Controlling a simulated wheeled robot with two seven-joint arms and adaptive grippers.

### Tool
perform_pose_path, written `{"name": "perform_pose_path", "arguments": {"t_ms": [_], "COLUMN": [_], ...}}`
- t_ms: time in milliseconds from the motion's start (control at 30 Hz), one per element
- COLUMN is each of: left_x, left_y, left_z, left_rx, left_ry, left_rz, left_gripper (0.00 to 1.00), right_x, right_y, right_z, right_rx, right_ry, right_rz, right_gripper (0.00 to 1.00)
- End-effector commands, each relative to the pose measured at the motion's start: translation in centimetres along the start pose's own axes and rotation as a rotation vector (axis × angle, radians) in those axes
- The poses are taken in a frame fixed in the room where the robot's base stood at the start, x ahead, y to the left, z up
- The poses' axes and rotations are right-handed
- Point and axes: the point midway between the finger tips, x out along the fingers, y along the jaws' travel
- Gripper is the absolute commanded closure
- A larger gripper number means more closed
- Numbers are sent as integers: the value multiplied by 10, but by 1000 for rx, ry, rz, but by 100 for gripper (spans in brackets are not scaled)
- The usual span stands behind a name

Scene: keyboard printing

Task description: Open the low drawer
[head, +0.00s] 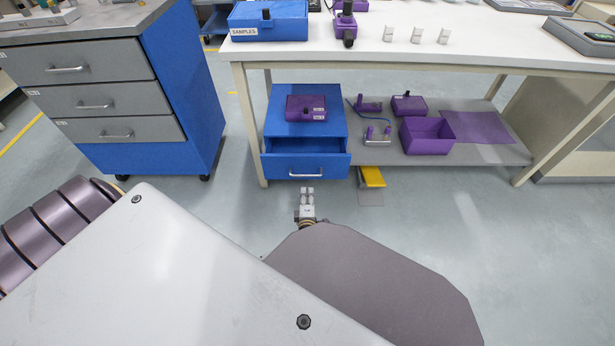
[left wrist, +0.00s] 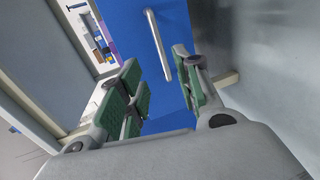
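The low drawer (head: 276,169) is the blue front of a small blue cabinet (head: 335,124) under the white table. A dark gap shows behind the top edge of its front, so it stands slightly out. Its silver bar handle (head: 305,175) shows in the left wrist view (left wrist: 158,42). My left gripper (head: 307,190) is just in front of the handle. In the left wrist view my left gripper (left wrist: 157,62) is open, its green-padded fingers on either side of the handle's lower end. I cannot tell whether they touch it. My right gripper is not in view.
A purple box (head: 306,108) sits on the cabinet. The lower shelf (head: 487,155) holds a purple bin (head: 427,136) and purple parts. A yellow object (head: 372,177) lies beside the cabinet. A grey-and-blue drawer cabinet (head: 185,85) stands left. The floor right of my arm is clear.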

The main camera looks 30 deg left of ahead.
Motion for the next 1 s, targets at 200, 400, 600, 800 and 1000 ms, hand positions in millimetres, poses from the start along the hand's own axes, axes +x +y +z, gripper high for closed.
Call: {"name": "perform_pose_path", "arguments": {"t_ms": [200,400,600,800,1000], "left_x": [13,33,54,74,92], "left_y": [-1,-1,-1,-1,-1], "left_z": [0,0,0,0,0], "left_rx": [0,1,1,2,1], "left_ry": [-1,-1,-1,-2,-1], "left_rz": [1,2,2,2,2], "left_gripper": [66,66,66,66,66], "right_x": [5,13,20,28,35], "right_y": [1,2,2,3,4], "right_z": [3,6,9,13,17], "right_rx": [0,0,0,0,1], "right_ry": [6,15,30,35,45], "right_rz": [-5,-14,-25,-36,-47], "right_gripper": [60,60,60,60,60]}}
